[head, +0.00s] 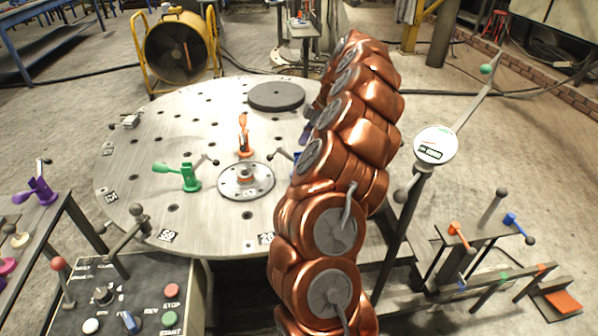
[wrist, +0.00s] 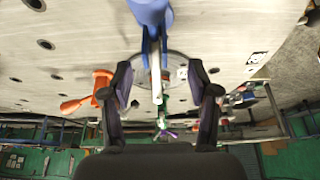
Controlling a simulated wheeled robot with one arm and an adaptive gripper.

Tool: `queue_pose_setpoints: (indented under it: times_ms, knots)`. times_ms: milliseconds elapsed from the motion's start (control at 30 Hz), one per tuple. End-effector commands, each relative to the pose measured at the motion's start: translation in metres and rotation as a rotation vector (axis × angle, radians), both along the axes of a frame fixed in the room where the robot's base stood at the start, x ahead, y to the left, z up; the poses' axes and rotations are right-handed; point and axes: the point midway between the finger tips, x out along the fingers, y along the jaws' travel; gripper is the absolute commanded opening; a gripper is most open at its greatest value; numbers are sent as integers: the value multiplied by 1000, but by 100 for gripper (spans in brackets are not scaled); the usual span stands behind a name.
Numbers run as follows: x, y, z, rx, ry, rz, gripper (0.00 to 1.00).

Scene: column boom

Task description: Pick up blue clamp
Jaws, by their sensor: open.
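The blue clamp shows in the wrist view (wrist: 150,12) at the top centre, its thick blue end cut off by the picture edge. Its narrower blue and pale metal parts reach down between my fingers. My gripper (wrist: 160,75) is open, one dark finger on each side of these parts, with gaps visible; I cannot tell the depth between them. In the head view only a small blue piece of the clamp (head: 297,156) shows on the round table, beside my copper arm, which hides the rest. My gripper is mostly hidden there too.
The round table (head: 135,205) carries an orange clamp (head: 243,135), a green clamp (head: 185,178), a flanged metal disc (head: 246,181) and a dark round plate (head: 276,96). The orange clamp is close left of my gripper in the wrist view (wrist: 98,88). Another blue-handled clamp (head: 517,225) is on the right rack.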

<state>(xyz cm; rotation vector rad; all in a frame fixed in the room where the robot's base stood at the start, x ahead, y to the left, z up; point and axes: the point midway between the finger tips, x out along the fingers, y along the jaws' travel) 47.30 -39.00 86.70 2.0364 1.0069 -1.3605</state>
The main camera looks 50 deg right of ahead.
Motion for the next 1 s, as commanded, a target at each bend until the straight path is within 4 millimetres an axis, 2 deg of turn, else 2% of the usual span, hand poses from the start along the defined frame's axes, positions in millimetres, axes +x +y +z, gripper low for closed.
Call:
queue_pose_setpoints:
  times_ms: [567, 800, 1000]
  knots:
    - [12, 10, -38, -1, 0, 2, 60]
    - [22, 19, -66, -2, 0, 1, 60]
    - [23, 20, -71, -4, -1, 0, 60]
